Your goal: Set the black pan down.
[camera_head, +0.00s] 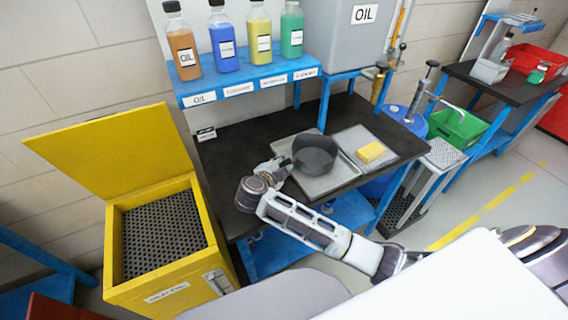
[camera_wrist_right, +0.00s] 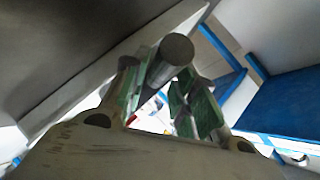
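The black pan (camera_head: 314,154) is round, dark grey and upright on the left grey tray (camera_head: 322,186) on the dark workbench. I cannot see a gap beneath it. My right gripper (camera_head: 277,170) is at the left side of the pan. In the right wrist view, a dark round bar (camera_wrist_right: 172,58), which looks like the pan's handle, lies between the green-padded fingers (camera_wrist_right: 165,98). The fingers stand apart, with a bright gap between the bar and the right finger. The bar lies close to the left finger; contact is unclear. My left gripper is not in view.
A second tray with a yellow block (camera_head: 371,152) sits right of the pan. A blue shelf (camera_head: 248,86) with several bottles stands behind. An open yellow bin (camera_head: 160,285) stands left of the workbench (camera_head: 240,150), whose back left area is mostly clear.

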